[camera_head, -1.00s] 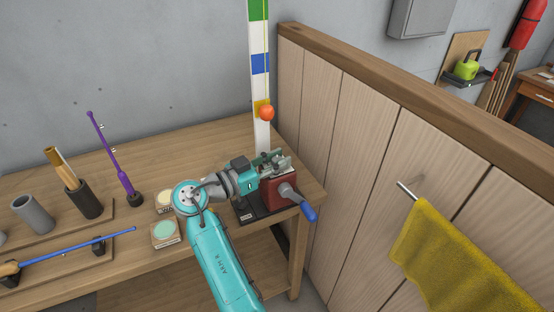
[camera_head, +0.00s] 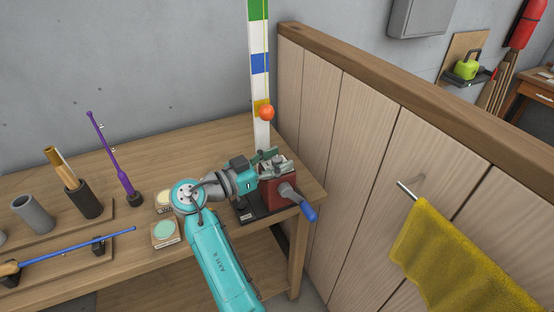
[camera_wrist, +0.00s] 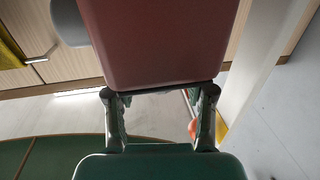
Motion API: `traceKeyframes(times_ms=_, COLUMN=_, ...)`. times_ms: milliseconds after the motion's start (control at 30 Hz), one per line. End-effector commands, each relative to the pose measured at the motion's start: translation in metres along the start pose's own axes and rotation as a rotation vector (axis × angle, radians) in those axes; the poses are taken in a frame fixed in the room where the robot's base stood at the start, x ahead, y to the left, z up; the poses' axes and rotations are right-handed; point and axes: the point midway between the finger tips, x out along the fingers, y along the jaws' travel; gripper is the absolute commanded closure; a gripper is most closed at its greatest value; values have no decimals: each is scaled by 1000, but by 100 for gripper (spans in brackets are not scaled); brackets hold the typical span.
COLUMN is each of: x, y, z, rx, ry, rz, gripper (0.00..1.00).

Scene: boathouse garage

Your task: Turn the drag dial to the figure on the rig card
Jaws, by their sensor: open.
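A red reel-like box (camera_head: 277,194) with a crank and blue handle (camera_head: 308,211) stands on a dark base near the table's right end. My gripper (camera_head: 270,160) is at the top of the box, its fingers apart. In the wrist view, the red box (camera_wrist: 155,45) fills the upper middle, and my open fingers (camera_wrist: 160,118) reach its near edge on either side. I cannot tell whether they touch it. The drag dial is not clearly visible, probably hidden by my gripper. No readable rig card or figure shows.
A banded post (camera_head: 260,85) with an orange ball (camera_head: 267,113) rises behind the box. A wooden partition (camera_head: 350,115) stands close on the right. Two small tins (camera_head: 165,233), a purple rod (camera_head: 110,150) and a blue rod (camera_head: 80,246) are to the left on the table (camera_head: 120,165).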

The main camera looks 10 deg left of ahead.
Motion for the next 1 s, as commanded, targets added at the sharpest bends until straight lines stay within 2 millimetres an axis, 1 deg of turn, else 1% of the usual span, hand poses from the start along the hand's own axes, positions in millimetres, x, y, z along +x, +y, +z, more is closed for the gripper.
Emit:
traceKeyframes(times_ms=167, x=-20, y=-1, z=0, rx=0, ry=0, rz=-2, gripper=46)
traceKeyframes(times_ms=400, x=-68, y=-1, z=0, rx=0, ry=0, rz=-4, gripper=46)
traceKeyframes(times_ms=600, x=-100, y=-1, z=0, rx=0, ry=0, rz=-2, gripper=46)
traceKeyframes(times_ms=700, x=-111, y=0, z=0, rx=-1, ry=0, rz=-1, gripper=46)
traceKeyframes(times_ms=800, x=-116, y=0, z=0, rx=-1, ry=0, rz=-1, gripper=46)
traceKeyframes(times_ms=1000, x=-119, y=0, z=0, rx=0, ry=-1, rz=0, gripper=46)
